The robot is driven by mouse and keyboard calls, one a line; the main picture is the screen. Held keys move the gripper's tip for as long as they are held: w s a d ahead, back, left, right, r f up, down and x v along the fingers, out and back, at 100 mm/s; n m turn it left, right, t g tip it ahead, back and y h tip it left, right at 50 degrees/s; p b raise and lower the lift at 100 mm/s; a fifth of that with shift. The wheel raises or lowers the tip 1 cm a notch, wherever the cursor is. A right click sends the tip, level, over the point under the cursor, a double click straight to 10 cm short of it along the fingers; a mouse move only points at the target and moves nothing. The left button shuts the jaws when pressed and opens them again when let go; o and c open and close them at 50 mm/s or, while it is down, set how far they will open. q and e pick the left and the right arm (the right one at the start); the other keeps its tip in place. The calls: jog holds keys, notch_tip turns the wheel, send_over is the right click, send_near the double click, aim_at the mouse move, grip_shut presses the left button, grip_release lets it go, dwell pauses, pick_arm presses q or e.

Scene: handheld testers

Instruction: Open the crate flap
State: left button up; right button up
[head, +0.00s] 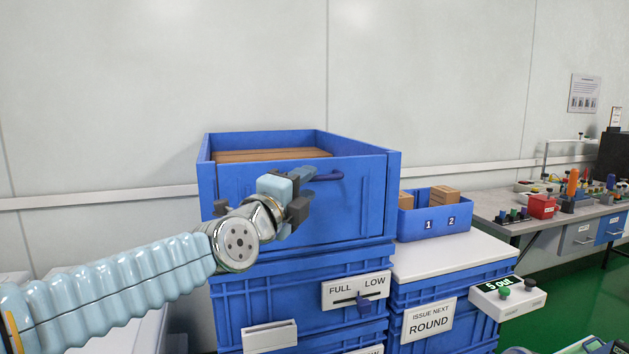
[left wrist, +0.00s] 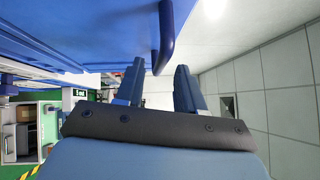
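The blue crate (head: 392,200) stands on top of a stack and has cardboard-brown contents inside. Its front flap (head: 345,215) is upright and looks closed. A dark blue bar handle (head: 332,176) sits near the flap's top edge. My left gripper (head: 308,180) is in front of the flap, at the left end of the handle, and partly hides the flap. In the left wrist view the fingers (left wrist: 160,66) are apart and empty. The handle (left wrist: 164,38) lies just ahead of the gap between them. Contact is not clear. My right gripper is not in view.
Below are blue crates with a FULL/LOW slider plate (head: 356,290). A cluttered workbench (head: 560,225) is farther right. A wall is behind.

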aim_at(312, 181)
pick_arm(q)
jog(key=x, duration=0.4)
jog(key=shift+w, duration=0.1)
grip_shut()
